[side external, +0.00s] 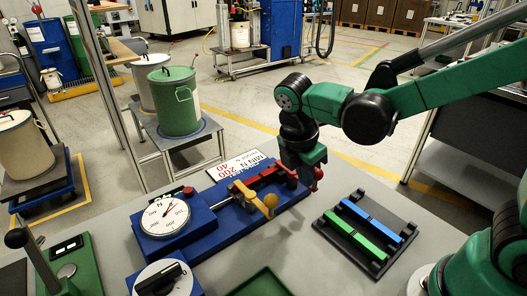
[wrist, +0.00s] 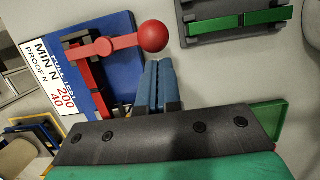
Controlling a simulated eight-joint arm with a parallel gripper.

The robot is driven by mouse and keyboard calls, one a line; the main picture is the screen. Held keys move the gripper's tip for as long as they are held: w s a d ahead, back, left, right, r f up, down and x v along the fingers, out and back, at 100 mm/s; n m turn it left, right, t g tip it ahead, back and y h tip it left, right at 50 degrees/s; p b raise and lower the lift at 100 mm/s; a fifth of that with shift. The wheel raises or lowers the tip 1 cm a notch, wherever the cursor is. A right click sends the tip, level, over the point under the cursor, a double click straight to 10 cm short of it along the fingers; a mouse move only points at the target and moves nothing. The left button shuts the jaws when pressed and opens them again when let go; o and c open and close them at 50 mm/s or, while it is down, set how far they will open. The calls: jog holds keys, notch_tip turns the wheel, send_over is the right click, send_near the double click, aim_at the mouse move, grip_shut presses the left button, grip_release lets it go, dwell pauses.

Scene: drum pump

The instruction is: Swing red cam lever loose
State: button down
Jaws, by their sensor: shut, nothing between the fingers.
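The red cam lever, with a round ball end (wrist: 153,36) and a red arm running left to a pivot, shows in the wrist view at the clamp end of the blue pull-test rig (side external: 232,220). In the side external view its red ball (side external: 317,173) sits at the rig's right end, beside my gripper. My gripper (wrist: 160,66) is shut and empty, its blue-grey fingers together just below the ball. I cannot tell whether they touch it. In the side external view the fingertips are hard to make out.
A dark tray with blue and green bars (side external: 352,243) lies to the right. A sign (side external: 240,167) lies behind the rig. Bare grey table separates the rig and tray.

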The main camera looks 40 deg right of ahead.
jog(key=shift+s+d+n, duration=0.2)
jog(key=shift+d+n, duration=0.3)
jog(key=shift+n, duration=0.4)
jog(key=shift+s+d+n+t, duration=0.15)
jog(key=shift+d+n+t, duration=0.3)
jog(key=shift+n, duration=0.35)
jog(key=w+d+n, duration=0.2)
jog(key=d+n, duration=0.2)
jog(key=d, duration=0.2)
jog(key=shift+w+d+t+y, duration=0.25)
jog(key=shift+d+t+y, duration=0.05)
jog(key=shift+t, duration=0.05)
jog(key=shift+w+d, duration=0.1)
jog(key=shift+w, duration=0.05)
dwell(0.5)
jog(key=s+a+r, duration=0.1)
jog(key=s+r, duration=0.5)
jog(key=r, duration=0.3)
jog(key=shift+s+a, duration=0.15)
jog(key=shift+s, duration=0.05)
